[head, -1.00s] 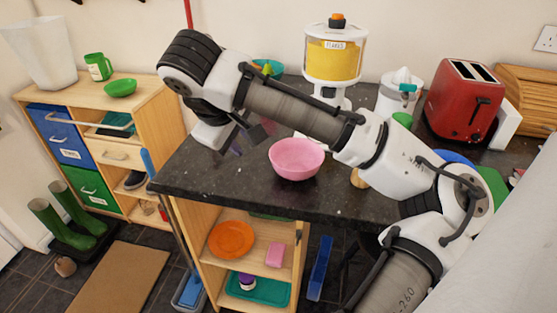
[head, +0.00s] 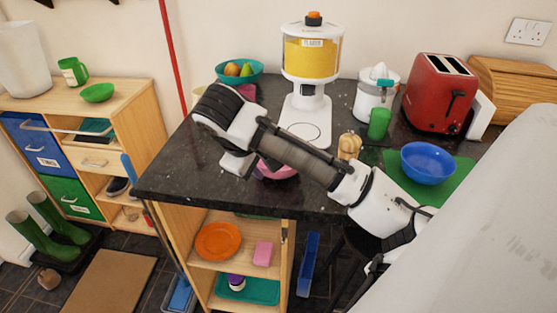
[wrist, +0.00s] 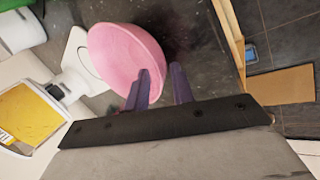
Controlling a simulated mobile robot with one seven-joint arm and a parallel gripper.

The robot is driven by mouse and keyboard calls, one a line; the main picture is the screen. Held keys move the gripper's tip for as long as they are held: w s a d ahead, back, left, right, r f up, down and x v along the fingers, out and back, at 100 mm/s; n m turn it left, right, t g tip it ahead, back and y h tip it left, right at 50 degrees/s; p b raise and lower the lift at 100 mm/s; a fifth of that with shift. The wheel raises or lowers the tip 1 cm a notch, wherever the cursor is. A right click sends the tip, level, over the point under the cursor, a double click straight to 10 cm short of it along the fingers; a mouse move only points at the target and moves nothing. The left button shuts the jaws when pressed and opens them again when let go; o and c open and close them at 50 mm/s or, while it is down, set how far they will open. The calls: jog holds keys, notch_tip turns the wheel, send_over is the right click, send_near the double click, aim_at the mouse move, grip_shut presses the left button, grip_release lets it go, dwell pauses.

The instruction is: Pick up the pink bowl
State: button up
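The pink bowl (head: 278,172) stands on the dark granite counter near its front edge, mostly hidden behind my arm in the head view. In the wrist view the bowl (wrist: 122,52) shows its pink side and round rim. My gripper (wrist: 161,70) has its two purple fingers apart, with a gap between them. One finger overlaps the bowl near its rim and the other is just beyond the rim. I cannot tell whether either finger touches the bowl.
A cereal dispenser (head: 312,60) stands behind the bowl. A teal fruit bowl (head: 222,72), wooden figure-like item (head: 349,146), green cup (head: 379,123), blue bowl (head: 428,163) and red toaster (head: 440,95) are around. The counter's left part is clear.

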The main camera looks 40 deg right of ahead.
jog(key=shift+x, duration=1.8)
grip_shut()
jog(key=shift+r, duration=0.1)
